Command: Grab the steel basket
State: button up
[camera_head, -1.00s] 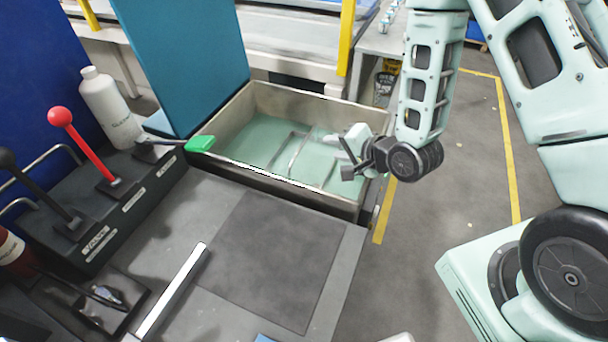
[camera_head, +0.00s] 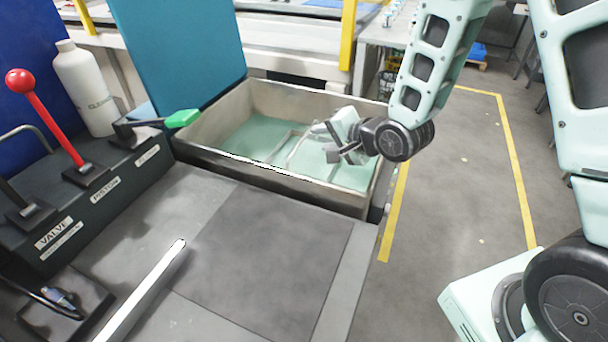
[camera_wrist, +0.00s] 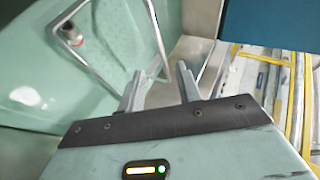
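The steel basket shows as thin bright bars (camera_head: 293,150) standing in the pale green liquid of an open tank (camera_head: 215,163). Its body is mostly hidden in the liquid. In the wrist view, the basket's bent metal bars (camera_wrist: 157,30) run towards my fingers, and one bar ends close to the gap between the tips. My gripper (camera_head: 338,148) is over the right part of the tank. The wrist view shows my gripper (camera_wrist: 160,72) with its two fingers apart and nothing clearly held between them. I cannot tell whether a finger touches a bar.
A teal panel (camera_head: 180,50) stands upright at the tank's back left. A lever with a green handle (camera_head: 182,118), a red-knobbed lever (camera_head: 45,110) and a white bottle (camera_head: 88,88) are at left. A flat grey bench (camera_head: 260,250) lies before the tank. Open floor (camera_head: 450,190) lies to the right.

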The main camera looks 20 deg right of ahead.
aim_at(306, 136)
jog(key=x, duration=0.4)
jog(key=p+x, duration=0.1)
jog(key=x, duration=0.4)
jog(key=shift+w+d+r, duration=0.15)
jog(key=shift+w+r, duration=0.05)
jog(key=shift+r, duration=0.05)
grip_shut()
dwell(1.1)
